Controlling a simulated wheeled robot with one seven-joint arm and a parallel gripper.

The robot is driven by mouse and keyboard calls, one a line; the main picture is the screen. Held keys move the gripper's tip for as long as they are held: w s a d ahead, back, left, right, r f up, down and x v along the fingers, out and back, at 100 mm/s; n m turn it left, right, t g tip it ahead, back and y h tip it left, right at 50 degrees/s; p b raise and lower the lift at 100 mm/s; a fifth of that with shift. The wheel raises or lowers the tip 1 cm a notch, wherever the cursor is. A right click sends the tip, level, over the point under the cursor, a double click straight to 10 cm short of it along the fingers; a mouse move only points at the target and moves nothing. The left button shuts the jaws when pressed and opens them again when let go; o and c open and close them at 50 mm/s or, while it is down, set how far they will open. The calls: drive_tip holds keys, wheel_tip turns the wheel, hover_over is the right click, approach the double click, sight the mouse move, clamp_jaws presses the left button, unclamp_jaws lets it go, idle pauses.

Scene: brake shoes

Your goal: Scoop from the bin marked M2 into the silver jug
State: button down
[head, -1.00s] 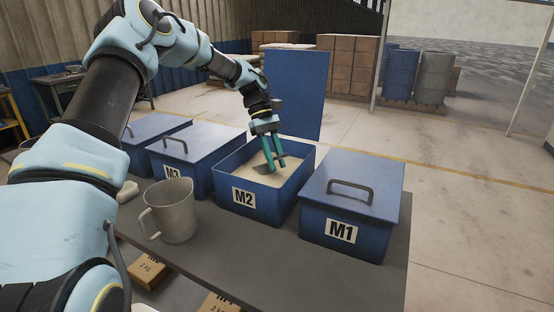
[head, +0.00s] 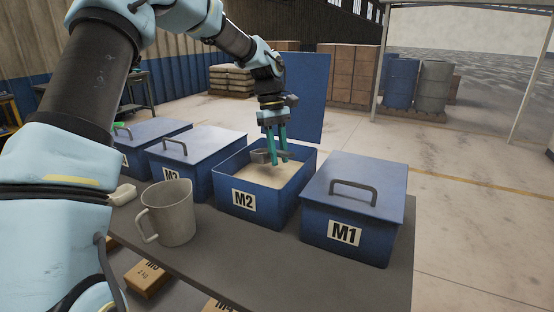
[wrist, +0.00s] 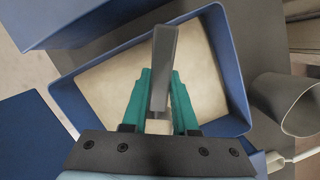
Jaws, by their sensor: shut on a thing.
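The blue bin marked M2 (head: 258,207) stands open on the table with pale powder (head: 252,173) inside. My gripper (head: 277,160) points down over it, its teal fingers shut on a grey scoop (head: 260,156). The scoop is at about rim height, apparently clear of the powder; I cannot tell what it holds. In the wrist view the scoop (wrist: 164,65) shows end-on between the fingers, over the powder (wrist: 105,85). The silver jug (head: 172,215) stands upright left of the bin, handle to the left; it also shows at the right of the wrist view (wrist: 290,103).
The closed bin M1 (head: 350,215) stands right of M2. Closed bin M3 (head: 192,150) and another closed bin (head: 150,132) stand to the left. A tall blue panel (head: 305,95) rises behind M2. A small white object (head: 123,194) lies left of the jug. Small boxes (head: 147,277) sit below.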

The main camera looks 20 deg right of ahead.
drive_tip(key=shift+s+d+r+t, duration=0.1)
drive_tip(key=shift+s+r+t, duration=0.25)
drive_tip(key=shift+r, duration=0.6)
drive_tip(key=shift+s+r+t, duration=0.3)
drive_tip(key=shift+r+t, duration=0.15)
drive_tip(key=shift+r, duration=0.5)
drive_tip(key=shift+s+d+r+t, duration=0.1)
drive_tip(key=shift+s+r+t, duration=0.25)
drive_tip(key=shift+r, duration=0.6)
